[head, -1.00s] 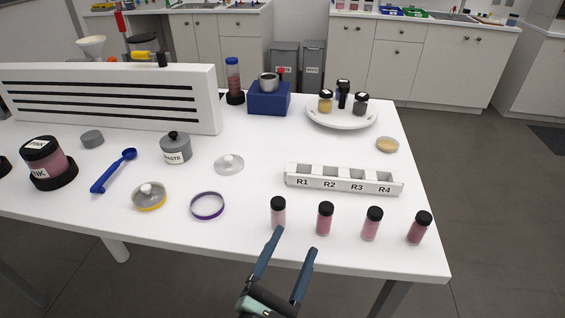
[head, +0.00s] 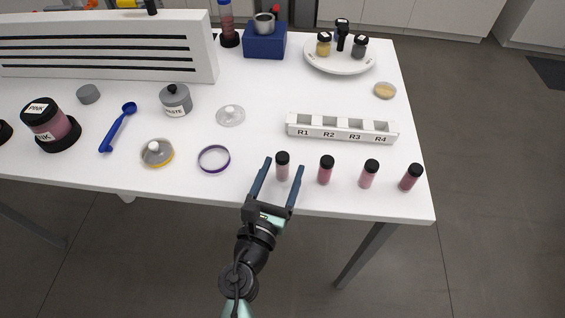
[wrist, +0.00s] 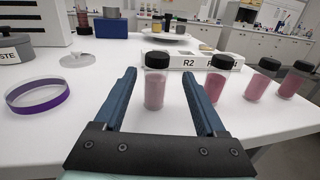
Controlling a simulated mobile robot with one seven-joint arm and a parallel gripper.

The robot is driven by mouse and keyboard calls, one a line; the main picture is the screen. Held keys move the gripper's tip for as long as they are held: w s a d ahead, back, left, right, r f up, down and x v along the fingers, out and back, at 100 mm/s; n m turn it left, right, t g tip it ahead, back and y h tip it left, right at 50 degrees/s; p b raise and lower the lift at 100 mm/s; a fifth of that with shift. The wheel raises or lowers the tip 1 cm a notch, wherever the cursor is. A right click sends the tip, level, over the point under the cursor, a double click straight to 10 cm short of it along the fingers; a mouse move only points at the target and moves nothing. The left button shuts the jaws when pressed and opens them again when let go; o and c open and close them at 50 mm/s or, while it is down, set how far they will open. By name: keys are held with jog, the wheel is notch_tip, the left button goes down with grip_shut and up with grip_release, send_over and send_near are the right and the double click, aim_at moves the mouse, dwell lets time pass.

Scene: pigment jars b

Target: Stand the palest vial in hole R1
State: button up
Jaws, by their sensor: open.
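Several black-capped vials stand in a row near the table's front edge. The leftmost, a pale greyish pink vial (head: 283,168), looks palest and also shows in the wrist view (wrist: 155,88). To its right stand a darker pink vial (head: 326,171), a mid-pink vial (head: 369,175) and a deep pink vial (head: 410,178). My gripper (head: 281,172) is open, its fingers on either side of the palest vial, with gaps to it in the wrist view. The white rack (head: 342,138) behind the vials has holes labelled R1 to R4. R1 (head: 303,122) is leftmost and looks empty.
A purple ring (head: 214,159) and a yellow-rimmed lid (head: 157,153) lie left of my gripper. A clear lid (head: 230,115) and a grey waste pot (head: 175,101) stand farther back. A white plate (head: 340,67) with jars is behind the rack. Bare table separates vials and rack.

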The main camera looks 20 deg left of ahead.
aim_at(287, 153)
jog(key=shift+w+a, duration=0.25)
jog(key=shift+w, duration=1.1)
jog(key=shift+w+a, duration=0.2)
jog(key=shift+w, duration=1.15)
grip_shut()
